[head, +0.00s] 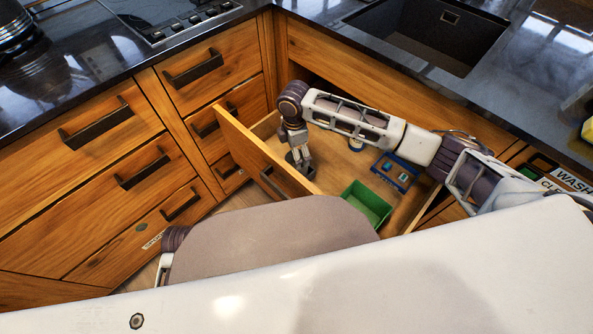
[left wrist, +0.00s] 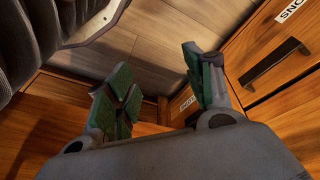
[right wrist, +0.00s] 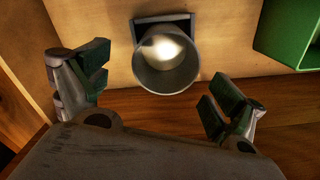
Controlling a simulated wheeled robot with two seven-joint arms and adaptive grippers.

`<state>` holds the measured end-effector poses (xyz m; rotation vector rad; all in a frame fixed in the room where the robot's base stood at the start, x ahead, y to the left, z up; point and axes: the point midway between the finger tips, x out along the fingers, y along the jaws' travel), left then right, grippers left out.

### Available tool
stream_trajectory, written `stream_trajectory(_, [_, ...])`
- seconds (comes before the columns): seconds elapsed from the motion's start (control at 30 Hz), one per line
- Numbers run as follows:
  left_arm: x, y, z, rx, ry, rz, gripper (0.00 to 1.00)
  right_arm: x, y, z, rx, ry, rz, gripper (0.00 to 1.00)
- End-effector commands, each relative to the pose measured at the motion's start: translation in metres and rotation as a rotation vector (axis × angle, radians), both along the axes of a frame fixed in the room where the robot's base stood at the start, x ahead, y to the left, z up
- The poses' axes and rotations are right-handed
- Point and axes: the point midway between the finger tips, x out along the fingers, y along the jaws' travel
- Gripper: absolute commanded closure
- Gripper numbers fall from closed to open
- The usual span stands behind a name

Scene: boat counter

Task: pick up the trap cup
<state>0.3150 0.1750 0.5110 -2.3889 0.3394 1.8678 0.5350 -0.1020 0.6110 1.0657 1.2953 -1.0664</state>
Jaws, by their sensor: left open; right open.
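A grey metal cup with a shiny inside, which I take as the trap cup (right wrist: 166,78), is in the open drawer, against a dark bracket-like piece. In the right wrist view it sits beyond and between the fingers of my right gripper (right wrist: 155,88), which is open and apart from it. In the head view my right gripper (head: 301,163) points down into the drawer near its front panel; the cup is hard to separate from the fingers there. My left gripper (left wrist: 160,85) is open and empty, above the floor beside closed drawers.
The open wooden drawer (head: 250,152) also holds a green bin (head: 367,204), a blue item (head: 395,172) and a small pale round item (head: 357,144). In the right wrist view the green bin (right wrist: 288,38) is right of the cup. The drawer's front panel stands close to my right gripper.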

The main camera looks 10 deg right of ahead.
Motion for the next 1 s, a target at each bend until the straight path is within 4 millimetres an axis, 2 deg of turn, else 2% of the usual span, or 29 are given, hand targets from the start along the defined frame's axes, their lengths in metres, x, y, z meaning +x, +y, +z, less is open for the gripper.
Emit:
stream_trajectory(0.1, [0.001, -0.001, 0.006, -0.005, -0.011, -0.001, 0.47, 0.000, 0.000, -0.018, -0.001, 0.001, 0.000, 0.06])
stream_trajectory(0.3, [0.000, -0.003, 0.018, -0.015, -0.031, -0.003, 0.47, 0.000, 0.000, -0.034, -0.001, -0.001, -0.001, 0.06])
stream_trajectory(0.77, [-0.003, -0.004, 0.017, -0.015, -0.024, -0.006, 0.47, 0.000, 0.000, -0.037, 0.000, -0.001, 0.000, 0.06])
stream_trajectory(1.0, [-0.001, -0.004, 0.020, -0.019, -0.035, -0.006, 0.47, -0.003, -0.003, -0.051, -0.001, 0.001, 0.000, 0.06])
